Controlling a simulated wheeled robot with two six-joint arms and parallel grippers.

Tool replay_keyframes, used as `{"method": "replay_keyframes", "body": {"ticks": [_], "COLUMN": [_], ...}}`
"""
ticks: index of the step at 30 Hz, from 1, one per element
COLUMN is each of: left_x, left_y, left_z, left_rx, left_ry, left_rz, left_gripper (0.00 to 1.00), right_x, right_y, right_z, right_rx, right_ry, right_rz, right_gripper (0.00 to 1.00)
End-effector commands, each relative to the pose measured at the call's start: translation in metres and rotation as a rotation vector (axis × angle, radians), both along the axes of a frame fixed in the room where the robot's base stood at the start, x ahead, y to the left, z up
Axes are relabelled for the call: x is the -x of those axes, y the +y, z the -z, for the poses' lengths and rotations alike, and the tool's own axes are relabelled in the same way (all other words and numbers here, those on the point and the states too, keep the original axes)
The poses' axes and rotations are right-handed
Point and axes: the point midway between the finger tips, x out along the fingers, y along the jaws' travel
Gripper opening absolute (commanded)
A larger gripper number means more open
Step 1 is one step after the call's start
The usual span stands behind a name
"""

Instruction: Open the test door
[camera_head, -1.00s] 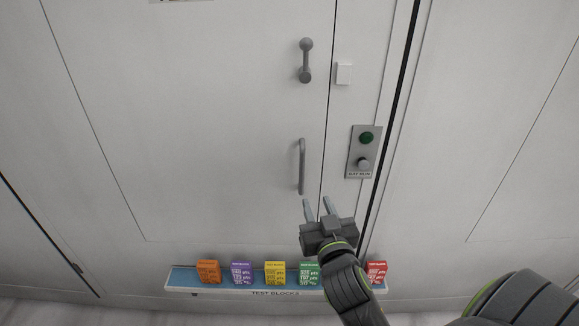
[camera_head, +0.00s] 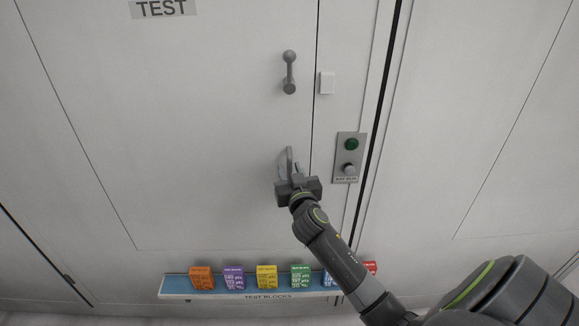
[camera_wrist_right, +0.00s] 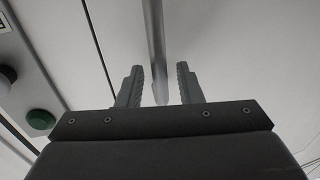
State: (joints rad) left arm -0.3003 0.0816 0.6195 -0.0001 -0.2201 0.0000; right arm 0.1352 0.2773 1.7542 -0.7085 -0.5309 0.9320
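The test door (camera_head: 215,120) is a pale panel with a TEST label (camera_head: 162,8) at its top; it looks shut. A grey vertical bar handle (camera_head: 289,156) is on its right side, and a second grey lever handle (camera_head: 289,72) is above it. My right gripper (camera_head: 288,168) is at the bar handle, partly covering its lower part. In the right wrist view my right gripper (camera_wrist_right: 160,88) is open, with the bar handle (camera_wrist_right: 156,40) between its two fingers and a gap on each side. My left gripper is not in view.
A grey plate with a green button (camera_head: 351,144) and a knob (camera_head: 349,170) is right of the door seam. A white block (camera_head: 327,83) sits beside the lever handle. A blue shelf (camera_head: 178,286) with several coloured test blocks is below.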

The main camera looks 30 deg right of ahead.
Motion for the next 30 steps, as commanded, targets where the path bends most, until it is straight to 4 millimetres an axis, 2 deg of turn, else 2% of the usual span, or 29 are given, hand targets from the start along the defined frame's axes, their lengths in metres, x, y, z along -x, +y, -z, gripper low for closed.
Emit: {"method": "replay_keyframes", "body": {"ticks": [6, 14, 15, 22, 30], "left_x": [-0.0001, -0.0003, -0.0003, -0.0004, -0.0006], "left_y": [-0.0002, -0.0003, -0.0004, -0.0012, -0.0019], "left_z": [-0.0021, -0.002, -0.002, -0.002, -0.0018], "left_rx": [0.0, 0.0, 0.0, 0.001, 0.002], "left_ry": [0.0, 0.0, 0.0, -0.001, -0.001], "left_rz": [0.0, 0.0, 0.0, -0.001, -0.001], "left_gripper": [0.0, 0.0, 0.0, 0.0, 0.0], "right_x": [-0.0118, -0.0125, -0.0125, -0.0123, -0.012], "right_y": [-0.0045, -0.0048, -0.0048, -0.0047, -0.0044], "right_z": [-0.0006, -0.0001, -0.0001, -0.0001, 0.0001], "right_rx": [0.001, 0.001, 0.0, 0.0, 0.0], "right_ry": [-0.001, 0.0, 0.0, 0.0, 0.0], "right_rz": [0.0, 0.0, 0.0, 0.0, 0.0], "right_gripper": [0.33, 0.33, 0.32, 0.01, 0.0]}}
